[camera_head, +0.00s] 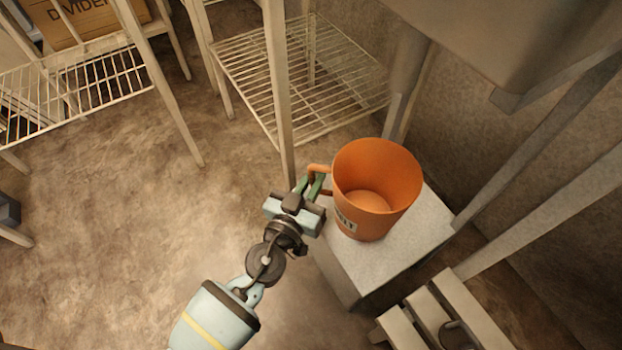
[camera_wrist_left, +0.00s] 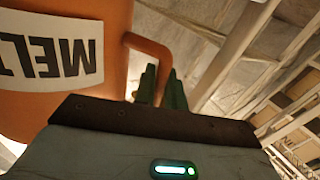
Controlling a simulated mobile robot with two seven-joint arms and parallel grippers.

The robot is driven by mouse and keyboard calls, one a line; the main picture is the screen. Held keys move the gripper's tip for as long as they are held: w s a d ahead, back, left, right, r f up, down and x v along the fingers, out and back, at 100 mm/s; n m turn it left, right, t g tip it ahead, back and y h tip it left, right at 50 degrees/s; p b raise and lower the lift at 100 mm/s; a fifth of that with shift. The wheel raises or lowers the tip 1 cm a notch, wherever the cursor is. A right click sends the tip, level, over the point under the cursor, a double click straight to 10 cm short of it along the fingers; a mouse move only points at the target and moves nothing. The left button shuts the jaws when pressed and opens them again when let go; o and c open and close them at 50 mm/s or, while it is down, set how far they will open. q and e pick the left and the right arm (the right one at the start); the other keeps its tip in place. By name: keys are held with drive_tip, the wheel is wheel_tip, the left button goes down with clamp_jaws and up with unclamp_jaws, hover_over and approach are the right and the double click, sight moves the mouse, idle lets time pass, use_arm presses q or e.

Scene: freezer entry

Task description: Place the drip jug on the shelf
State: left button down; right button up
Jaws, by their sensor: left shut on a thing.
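The drip jug (camera_head: 376,190) is an orange, open-topped jug with a side handle and a white label. In the head view it is upright over a pale block-like surface (camera_head: 415,240); I cannot tell whether it touches it. Its inside looks empty. In the left wrist view the jug (camera_wrist_left: 115,60) fills the left side, with label letters "MEL" upside down. My left gripper (camera_head: 313,186) is shut on the jug's handle, its green fingertips (camera_wrist_left: 160,88) around the handle's lower part. My right gripper is not in view. A wire shelf (camera_head: 300,75) stands behind the jug.
Another wire rack (camera_head: 80,85) at the upper left carries a cardboard divider box (camera_head: 85,15). A pale rack post (camera_head: 280,90) rises close to my left gripper. A grey boxy unit (camera_head: 500,40) overhangs at the upper right.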

use_arm(q)
drive_tip(key=c, duration=1.8)
unclamp_jaws()
drive_tip(key=shift+f, duration=0.15)
drive_tip(key=shift+c, duration=0.2)
drive_tip(key=o, duration=0.4)
drive_tip(key=shift+r, duration=0.2)
drive_tip(key=shift+b+v, duration=0.8)
drive_tip(key=shift+v, duration=5.2)
